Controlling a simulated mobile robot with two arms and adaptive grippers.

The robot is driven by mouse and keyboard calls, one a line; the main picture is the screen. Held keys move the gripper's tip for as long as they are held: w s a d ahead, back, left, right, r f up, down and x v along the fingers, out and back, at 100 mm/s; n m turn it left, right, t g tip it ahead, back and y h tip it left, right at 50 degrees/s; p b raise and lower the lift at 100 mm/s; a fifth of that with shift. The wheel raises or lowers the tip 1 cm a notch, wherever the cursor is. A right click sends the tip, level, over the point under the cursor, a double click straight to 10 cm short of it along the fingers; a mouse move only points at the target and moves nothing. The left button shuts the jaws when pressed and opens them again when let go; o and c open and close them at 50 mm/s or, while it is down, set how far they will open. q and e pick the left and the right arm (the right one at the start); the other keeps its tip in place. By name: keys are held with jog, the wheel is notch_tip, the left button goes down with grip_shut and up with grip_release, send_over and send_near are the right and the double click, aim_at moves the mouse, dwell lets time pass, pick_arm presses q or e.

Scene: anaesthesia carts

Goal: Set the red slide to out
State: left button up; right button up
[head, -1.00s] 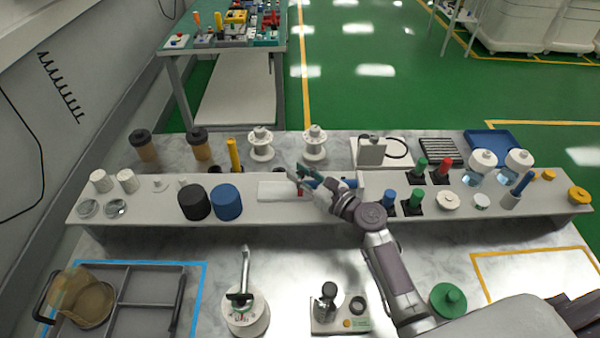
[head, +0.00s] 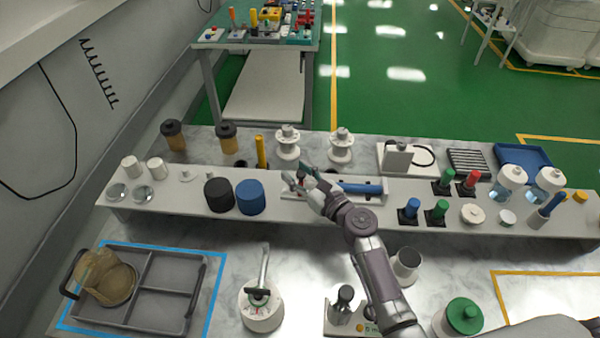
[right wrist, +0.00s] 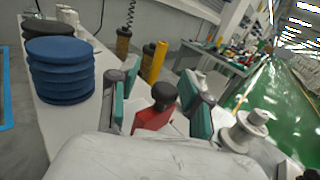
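The red slide (right wrist: 150,118), a red block with a black knob (right wrist: 163,95), shows in the right wrist view. My right gripper (right wrist: 158,102) has a teal-padded finger on each side of it, with gaps showing between the pads and the knob, so it looks open. In the head view my right gripper (head: 301,178) is over the raised shelf and hides most of the red slide. A blue slide (head: 360,187) on a white rail lies just right of it. My left gripper is not in view.
A yellow cylinder (head: 261,151) and white spools (head: 288,143) stand behind. Blue, green and red-topped pieces (head: 467,182) stand to the right.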

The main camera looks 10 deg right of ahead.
jog(key=shift+d, duration=0.1)
jog(key=shift+s+d, duration=0.15)
jog(key=shift+s, duration=0.05)
jog(key=v, duration=1.1)
jog(key=shift+s, duration=0.25)
jog(key=shift+d, duration=0.1)
